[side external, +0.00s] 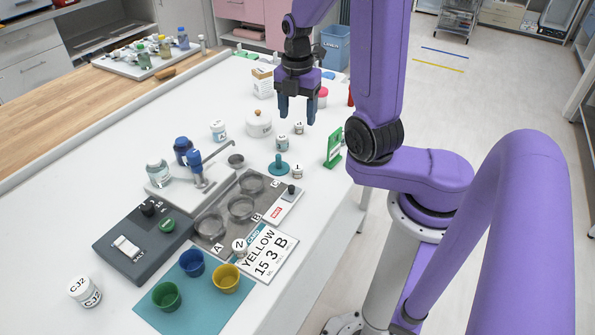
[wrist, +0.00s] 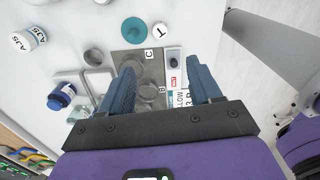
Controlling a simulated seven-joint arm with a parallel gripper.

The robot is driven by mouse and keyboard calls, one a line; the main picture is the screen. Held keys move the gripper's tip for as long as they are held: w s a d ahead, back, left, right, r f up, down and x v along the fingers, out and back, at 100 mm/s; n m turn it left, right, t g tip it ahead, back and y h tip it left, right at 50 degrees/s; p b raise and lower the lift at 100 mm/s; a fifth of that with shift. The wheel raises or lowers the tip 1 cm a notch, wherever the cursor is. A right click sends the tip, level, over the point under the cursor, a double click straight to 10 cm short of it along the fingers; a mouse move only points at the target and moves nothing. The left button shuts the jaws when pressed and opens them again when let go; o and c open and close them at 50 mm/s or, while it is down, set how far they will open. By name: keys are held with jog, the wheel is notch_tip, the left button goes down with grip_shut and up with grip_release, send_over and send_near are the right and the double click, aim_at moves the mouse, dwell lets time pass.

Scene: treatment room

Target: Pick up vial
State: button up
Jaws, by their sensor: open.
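Several small white labelled containers that could be the vial stand on the white table; I cannot tell which one the task names. In the side view, one small vial (side external: 298,128) stands just below my gripper (side external: 297,112), with another vial (side external: 282,140) close by. A third vial (side external: 297,171) stands beside the teal disc-based stand (side external: 278,166); it seems to be the T-marked one (wrist: 160,30) in the wrist view. My gripper (wrist: 163,85) points down, open and empty, above the table.
A grey tray with round dishes (side external: 241,208), a grey device (side external: 145,240) and coloured cups (side external: 226,279) fill the near table. A blue-capped bottle (wrist: 61,97), a larger AJS jar (wrist: 28,39) and a green sign (side external: 333,148) stand around.

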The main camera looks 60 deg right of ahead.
aim_at(297, 167)
jog(key=shift+f, duration=8.25)
jog(key=c, duration=1.1)
